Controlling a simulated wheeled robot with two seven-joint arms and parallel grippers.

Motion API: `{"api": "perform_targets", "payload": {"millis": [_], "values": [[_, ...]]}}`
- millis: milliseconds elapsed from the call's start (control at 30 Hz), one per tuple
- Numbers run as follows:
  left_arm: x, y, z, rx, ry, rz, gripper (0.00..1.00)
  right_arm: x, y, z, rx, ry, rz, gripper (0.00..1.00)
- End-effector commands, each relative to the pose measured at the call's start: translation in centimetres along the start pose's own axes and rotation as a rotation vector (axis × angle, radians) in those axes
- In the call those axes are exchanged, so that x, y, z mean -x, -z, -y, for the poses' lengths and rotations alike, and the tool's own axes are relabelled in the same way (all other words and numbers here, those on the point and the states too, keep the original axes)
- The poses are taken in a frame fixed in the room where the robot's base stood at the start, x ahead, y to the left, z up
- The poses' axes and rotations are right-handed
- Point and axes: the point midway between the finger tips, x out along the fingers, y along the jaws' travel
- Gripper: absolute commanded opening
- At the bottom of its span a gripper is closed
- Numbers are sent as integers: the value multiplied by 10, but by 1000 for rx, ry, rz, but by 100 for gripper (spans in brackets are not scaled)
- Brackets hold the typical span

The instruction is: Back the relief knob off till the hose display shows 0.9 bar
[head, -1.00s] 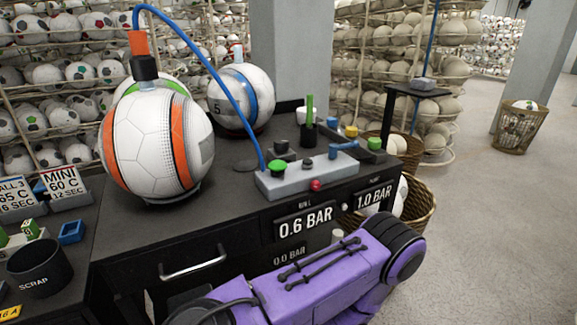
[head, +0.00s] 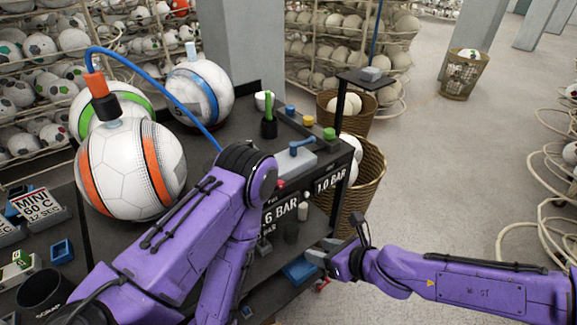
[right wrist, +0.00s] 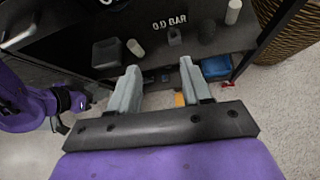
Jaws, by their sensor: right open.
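On the black bench's front, one display (head: 284,210) is partly covered by my left arm and shows "6 BAR". Beside it the hose display (head: 329,181) reads 1.0 BAR; I cannot confirm its label. A lower 0.0 BAR readout shows in the right wrist view (right wrist: 170,22). I cannot tell which knob is the relief knob. The grey valve block (head: 294,162) carries a blue lever (head: 302,147); its left part is hidden. My right gripper (head: 322,254) is open and empty, low before the bench; its fingers (right wrist: 160,70) point toward the lower shelf. My left gripper is not clearly seen.
My left arm crosses the bench front. Three balls, including an orange-striped one (head: 130,170) with a blue hose (head: 160,78), stand at the left. A blue tray (right wrist: 216,68) lies low beneath the bench.

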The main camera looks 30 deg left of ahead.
Motion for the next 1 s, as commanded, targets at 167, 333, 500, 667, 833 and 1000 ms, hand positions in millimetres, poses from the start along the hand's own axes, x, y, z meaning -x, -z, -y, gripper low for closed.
{"api": "perform_targets", "payload": {"millis": [167, 333, 500, 667, 833, 1000], "values": [[23, 9, 2, 0, 0, 0, 43, 40, -119, 5, -188, -78, 215, 48], [26, 11, 2, 0, 0, 1, 43, 35, -140, 3, -222, -101, 251, 48], [37, 15, 4, 0, 1, 1, 43, -1, -150, -1, -220, -101, 249, 48], [47, 20, 4, 0, 1, 0, 43, -34, -159, -4, -219, -100, 249, 48], [52, 21, 5, 0, 0, 0, 43, -53, -161, -3, -216, -98, 249, 48], [51, 21, 5, 0, 0, 0, 43, -57, -161, -3, -217, -97, 248, 48]]}}
